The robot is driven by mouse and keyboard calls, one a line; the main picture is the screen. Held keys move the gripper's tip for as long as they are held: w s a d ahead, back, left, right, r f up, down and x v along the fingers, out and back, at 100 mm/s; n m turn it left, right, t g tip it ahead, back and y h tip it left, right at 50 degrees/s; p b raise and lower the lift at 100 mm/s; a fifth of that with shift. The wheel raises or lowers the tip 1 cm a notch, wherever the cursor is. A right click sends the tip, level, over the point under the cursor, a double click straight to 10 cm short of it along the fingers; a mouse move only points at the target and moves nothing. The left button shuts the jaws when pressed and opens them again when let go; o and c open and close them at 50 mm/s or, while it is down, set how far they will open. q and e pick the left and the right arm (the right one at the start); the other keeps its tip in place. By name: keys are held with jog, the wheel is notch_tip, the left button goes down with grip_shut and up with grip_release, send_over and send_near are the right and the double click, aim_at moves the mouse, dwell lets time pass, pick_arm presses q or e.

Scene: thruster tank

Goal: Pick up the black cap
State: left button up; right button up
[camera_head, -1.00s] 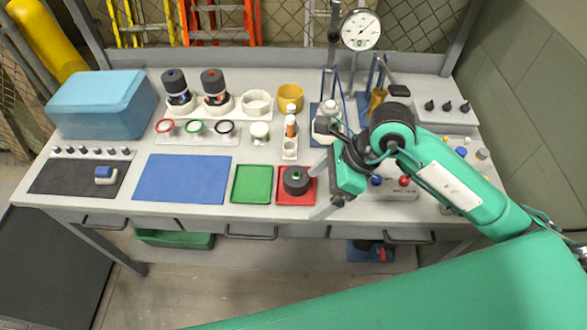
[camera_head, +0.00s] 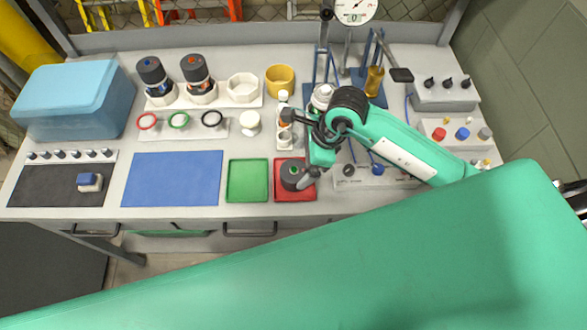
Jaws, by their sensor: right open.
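The black cap (camera_head: 289,173), a dark round piece with a small green mark on top, sits on the red tray (camera_head: 281,194) near the front edge of the workbench. My right gripper (camera_head: 297,152) is open at the cap's upper right. One grey finger reaches down over the tray by the cap's right side and hides a little of it. The other finger is farther back, near the white holder. I cannot tell whether a finger touches the cap. My left gripper is out of view.
A green tray (camera_head: 247,181) and a blue mat (camera_head: 172,179) lie left of the red tray. Behind stand a white holder (camera_head: 285,139) with small parts, a yellow cup (camera_head: 280,80) and a dial gauge stand. My green arm covers the lower right.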

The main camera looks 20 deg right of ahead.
aim_at(296, 169)
jog(key=shift+p+x, duration=0.75)
jog(key=shift+x, duration=0.25)
jog(key=p+x, duration=0.1)
jog(key=x, duration=0.2)
jog(key=shift+a+f, duration=0.15)
jog(key=shift+f, duration=0.15)
jog(key=c, duration=1)
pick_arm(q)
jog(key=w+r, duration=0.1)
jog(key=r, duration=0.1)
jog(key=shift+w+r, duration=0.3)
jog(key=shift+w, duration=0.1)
pick_arm(e)
jog(key=shift+c, duration=0.3)
